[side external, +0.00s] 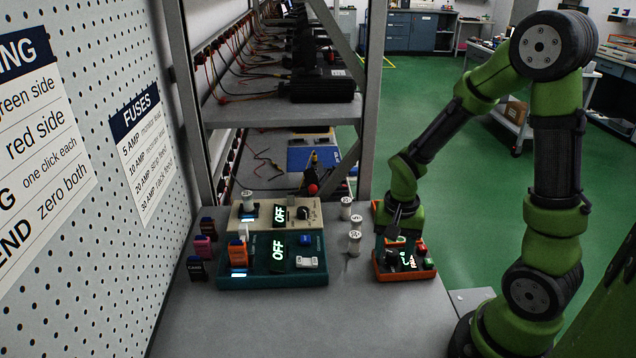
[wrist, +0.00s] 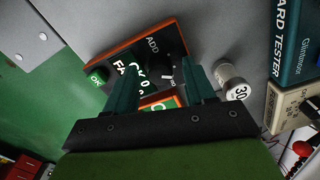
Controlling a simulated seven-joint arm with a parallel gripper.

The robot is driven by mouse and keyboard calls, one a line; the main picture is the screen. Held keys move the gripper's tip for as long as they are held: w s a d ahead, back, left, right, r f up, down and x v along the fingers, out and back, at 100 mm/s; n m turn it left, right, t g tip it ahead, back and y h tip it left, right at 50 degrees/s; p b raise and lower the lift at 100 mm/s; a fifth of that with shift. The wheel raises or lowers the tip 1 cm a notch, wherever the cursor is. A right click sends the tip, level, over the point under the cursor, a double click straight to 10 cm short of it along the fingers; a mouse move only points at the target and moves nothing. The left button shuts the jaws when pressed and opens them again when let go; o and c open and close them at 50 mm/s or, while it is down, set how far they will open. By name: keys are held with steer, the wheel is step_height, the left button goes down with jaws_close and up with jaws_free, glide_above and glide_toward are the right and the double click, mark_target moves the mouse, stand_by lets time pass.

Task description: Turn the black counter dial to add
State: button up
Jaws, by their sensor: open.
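The counter is an orange box with a black face (side external: 405,272), at the right of the bench in the side view. In the wrist view its face (wrist: 130,62) shows the words ADD and FAIL, an OK label and a green button (wrist: 97,77). The black dial (wrist: 172,66) has a light pointer mark and lies near the tip of the right-hand finger. My gripper (side external: 394,240) points down over the counter. In the wrist view my gripper (wrist: 163,74) is open, its teal fingers apart around the dial area. Contact with the dial cannot be told.
Left of the counter stand several white-capped cylinders (side external: 355,243). A teal tester (side external: 285,281) and a beige unit (side external: 250,215), both reading OFF, stand further left. The front bench is clear.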

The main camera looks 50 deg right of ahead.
jaws_close()
steer(key=shift+n, duration=0.3)
steer(key=n, duration=1.1)
stand_by(0.4)
steer(key=shift+n, duration=0.3)
jaws_free()
